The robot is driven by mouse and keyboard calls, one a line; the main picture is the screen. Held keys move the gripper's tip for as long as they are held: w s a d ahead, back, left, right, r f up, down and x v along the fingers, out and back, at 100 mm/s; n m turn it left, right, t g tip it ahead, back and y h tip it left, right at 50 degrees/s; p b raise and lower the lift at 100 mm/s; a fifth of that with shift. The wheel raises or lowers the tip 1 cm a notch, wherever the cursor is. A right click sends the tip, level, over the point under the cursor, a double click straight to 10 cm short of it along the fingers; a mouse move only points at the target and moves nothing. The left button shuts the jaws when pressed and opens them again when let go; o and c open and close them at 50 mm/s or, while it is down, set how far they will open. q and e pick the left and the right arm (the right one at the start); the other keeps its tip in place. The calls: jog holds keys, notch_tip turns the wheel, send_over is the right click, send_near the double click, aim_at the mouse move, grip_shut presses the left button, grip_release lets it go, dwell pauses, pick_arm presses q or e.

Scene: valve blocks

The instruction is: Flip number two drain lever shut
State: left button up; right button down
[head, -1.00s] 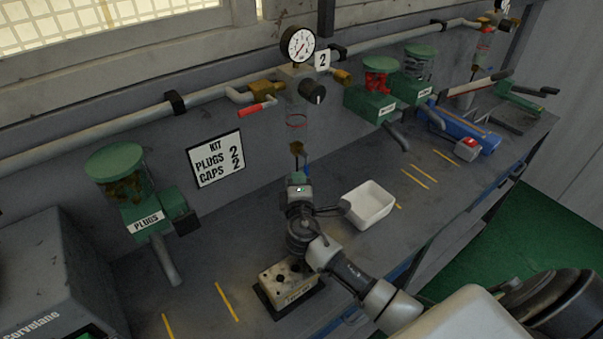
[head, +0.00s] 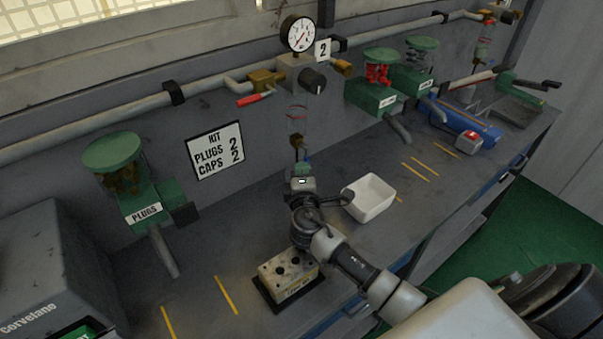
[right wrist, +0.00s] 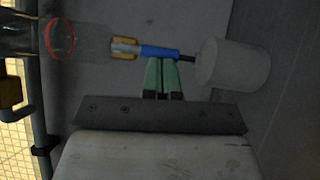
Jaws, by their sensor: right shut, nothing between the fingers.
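At the station with the number 2 sign (head: 323,50), a brass drain valve (head: 296,141) sits below the clear cylinder with a red ring (head: 297,112). Its blue lever (head: 304,156) is mostly hidden by my gripper in the head view. In the right wrist view the blue lever (right wrist: 160,52) lies in line with the cylinder and the dark outlet. My right gripper (head: 302,168) is shut and empty; its green fingertips (right wrist: 161,62) are right at the lever's side, and I cannot tell whether they touch. My left gripper is not in view.
A pale cup (right wrist: 234,65) stands beyond the outlet. A red-handled lever (head: 253,98) and a gauge (head: 298,34) are higher up. A white bin (head: 370,198) and a drilled block (head: 287,273) are on the bench near my arm. A plugs dispenser (head: 145,212) is left.

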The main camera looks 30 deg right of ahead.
jog(key=d+r+n+t+b, duration=0.2)
jog(key=d+n+t+b, duration=0.2)
jog(key=b, duration=0.9)
jog(key=shift+w+d+n, duration=0.45)
jog(key=shift+d+n, duration=1.05)
jog(key=shift+d, duration=0.05)
jog(key=shift+b, duration=0.3)
jog(key=b+v, duration=0.2)
jog(key=v, duration=0.8)
jog(key=shift+s, duration=0.4)
